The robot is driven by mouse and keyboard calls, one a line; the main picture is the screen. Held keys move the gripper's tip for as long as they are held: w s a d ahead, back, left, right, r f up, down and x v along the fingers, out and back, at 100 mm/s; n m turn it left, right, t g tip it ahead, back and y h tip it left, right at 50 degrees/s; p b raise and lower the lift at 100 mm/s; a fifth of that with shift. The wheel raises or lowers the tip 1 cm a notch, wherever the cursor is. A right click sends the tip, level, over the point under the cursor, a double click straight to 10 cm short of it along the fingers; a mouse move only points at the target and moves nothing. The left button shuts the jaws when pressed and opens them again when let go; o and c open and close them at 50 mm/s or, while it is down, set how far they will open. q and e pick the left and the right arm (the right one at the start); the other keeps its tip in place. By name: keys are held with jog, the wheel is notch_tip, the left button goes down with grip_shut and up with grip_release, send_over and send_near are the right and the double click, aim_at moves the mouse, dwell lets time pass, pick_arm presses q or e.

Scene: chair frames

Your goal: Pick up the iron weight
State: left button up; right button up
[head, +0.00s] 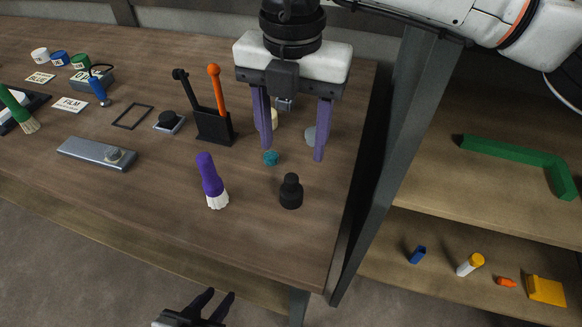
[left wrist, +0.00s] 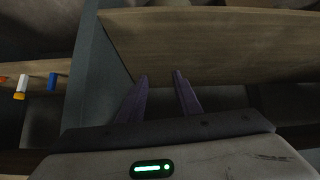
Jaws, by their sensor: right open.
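A black knobbed piece that looks like the iron weight (head: 290,194) stands upright near the table's front right corner. My right gripper (head: 292,154) points down just behind it, with its purple fingers wide apart and nothing between the tips. The weight is apart from both fingers. My left gripper (head: 212,303) is low at the bottom edge, off the table's front. Its two fingers are apart and empty, and they also show in the left wrist view (left wrist: 163,78).
A teal piece (head: 271,158) and a purple brush (head: 211,181) lie near the weight. A grey round piece (head: 310,135) is by the right finger. A black holder (head: 214,127) stands left. A dark post (head: 392,150) and shelves (head: 480,190) are right of the table (head: 130,215).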

aim_at(291, 177)
jog(key=f, duration=0.3)
jog(key=shift+s+f, duration=0.35)
jog(key=shift+s, duration=0.05)
jog(key=shift+f, duration=0.4)
notch_tip(291, 177, down, 4)
jog(key=shift+f+p, duration=0.2)
jog(key=shift+p, duration=0.55)
jog(key=shift+w+f, duration=0.1)
jog(key=shift+f, duration=0.35)
jog(key=c, duration=1.1)
jog(key=shift+r, duration=0.1)
grip_shut()
pick_arm(q)
jog(key=s, duration=0.2)
jog(key=shift+s+a+f+g, duration=0.1)
jog(key=shift+s+g, duration=0.2)
jog(key=shift+s, duration=0.05)
